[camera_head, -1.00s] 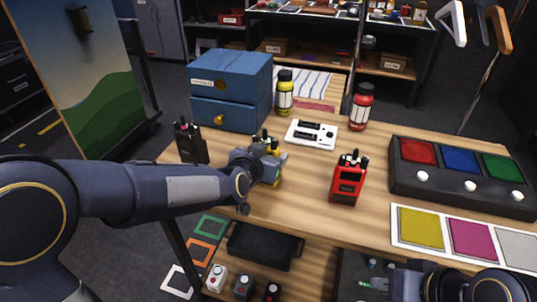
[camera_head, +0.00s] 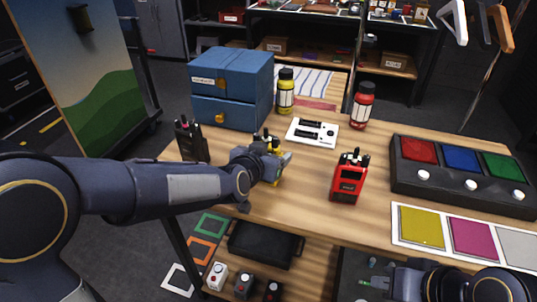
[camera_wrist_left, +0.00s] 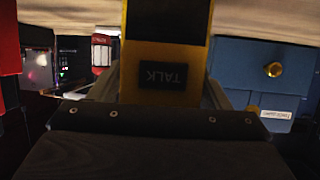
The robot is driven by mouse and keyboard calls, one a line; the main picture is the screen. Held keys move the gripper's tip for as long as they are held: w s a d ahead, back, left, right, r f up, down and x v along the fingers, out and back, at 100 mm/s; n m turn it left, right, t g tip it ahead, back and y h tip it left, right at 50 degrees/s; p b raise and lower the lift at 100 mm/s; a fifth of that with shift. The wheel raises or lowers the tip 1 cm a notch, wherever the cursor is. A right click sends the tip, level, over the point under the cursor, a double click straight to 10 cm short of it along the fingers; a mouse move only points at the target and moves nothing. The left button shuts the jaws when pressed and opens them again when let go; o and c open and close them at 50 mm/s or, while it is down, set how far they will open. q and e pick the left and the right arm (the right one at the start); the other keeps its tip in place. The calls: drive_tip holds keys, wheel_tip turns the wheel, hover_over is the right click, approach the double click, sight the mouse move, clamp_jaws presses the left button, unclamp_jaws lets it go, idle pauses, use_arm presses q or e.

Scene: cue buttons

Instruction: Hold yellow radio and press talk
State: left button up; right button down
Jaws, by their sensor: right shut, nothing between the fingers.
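The yellow radio (camera_head: 277,177) stands on the table, mostly hidden behind my left gripper (camera_head: 275,160). In the left wrist view the yellow radio (camera_wrist_left: 130,85) fills the middle, its dark TALK button (camera_wrist_left: 165,76) facing the camera and upside down in the picture. The left fingers lie along both sides of the radio, very close to it; I cannot tell whether they press on it. My right gripper (camera_head: 366,284) is shut and empty, low at the front, below the table edge in the picture.
A red radio (camera_head: 349,177) stands to the right and a black radio (camera_head: 191,141) to the left. A button console (camera_head: 460,178) and colour cards (camera_head: 421,226) lie at the right.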

use_arm(q)
drive_tip(key=shift+o, duration=1.1)
